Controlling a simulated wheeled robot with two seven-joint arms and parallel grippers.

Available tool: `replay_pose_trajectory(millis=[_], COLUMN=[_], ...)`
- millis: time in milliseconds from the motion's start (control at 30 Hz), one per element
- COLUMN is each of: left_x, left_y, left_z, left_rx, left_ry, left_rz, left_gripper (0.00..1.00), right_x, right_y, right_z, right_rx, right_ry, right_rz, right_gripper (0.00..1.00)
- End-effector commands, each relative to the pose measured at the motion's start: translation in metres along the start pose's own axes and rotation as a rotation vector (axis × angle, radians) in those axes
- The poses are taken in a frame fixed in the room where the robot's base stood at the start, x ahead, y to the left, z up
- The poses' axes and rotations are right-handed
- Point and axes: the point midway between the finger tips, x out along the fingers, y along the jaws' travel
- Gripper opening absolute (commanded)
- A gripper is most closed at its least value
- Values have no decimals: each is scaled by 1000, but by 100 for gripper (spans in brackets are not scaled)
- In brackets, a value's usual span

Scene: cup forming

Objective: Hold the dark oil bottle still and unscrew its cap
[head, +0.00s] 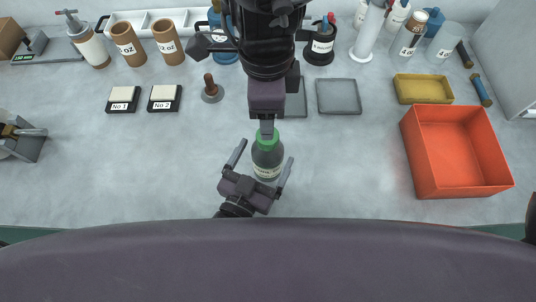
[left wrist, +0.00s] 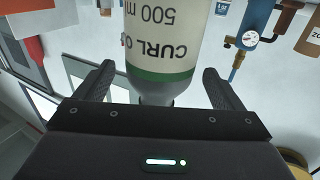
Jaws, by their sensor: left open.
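The dark oil bottle (head: 267,160) with its green cap (head: 267,140) stands on the grey table near the front edge, in the middle of the head view. My left gripper (head: 267,150) is open, one finger on each side of the bottle, with gaps between. In the left wrist view, the bottle's white label (left wrist: 162,40) appears upside down between the open fingers (left wrist: 158,70); the cap is hidden there. My right gripper (head: 267,129) comes down from above with its fingertips at the cap. They are seen edge-on, so their grip cannot be made out.
A red bin (head: 460,190) and a yellow tray (head: 423,89) stand to the right. Cups and bottles line the back.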

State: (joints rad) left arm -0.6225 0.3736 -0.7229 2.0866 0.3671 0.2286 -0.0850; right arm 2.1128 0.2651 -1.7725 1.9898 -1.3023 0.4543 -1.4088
Motion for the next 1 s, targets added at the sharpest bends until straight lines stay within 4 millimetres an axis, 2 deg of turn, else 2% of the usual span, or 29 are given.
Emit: replay_pose_trajectory(millis=[100,200,533,1000], left_x=[15,22,25,24], left_y=[0,0,0,0], left_z=[0,0,0,0], left_rx=[0,0,0,0], left_ry=[2,0,-1,-1], left_rz=[-1,0,1,0], left_gripper=[89,89,89,28], right_x=[0,0,0,0], right_y=[0,0,0,0], right_z=[0,0,0,0], right_rx=[1,1,1,1], right_ry=[0,0,0,0], right_rz=[0,0,0,0], right_gripper=[58,58,58,58])
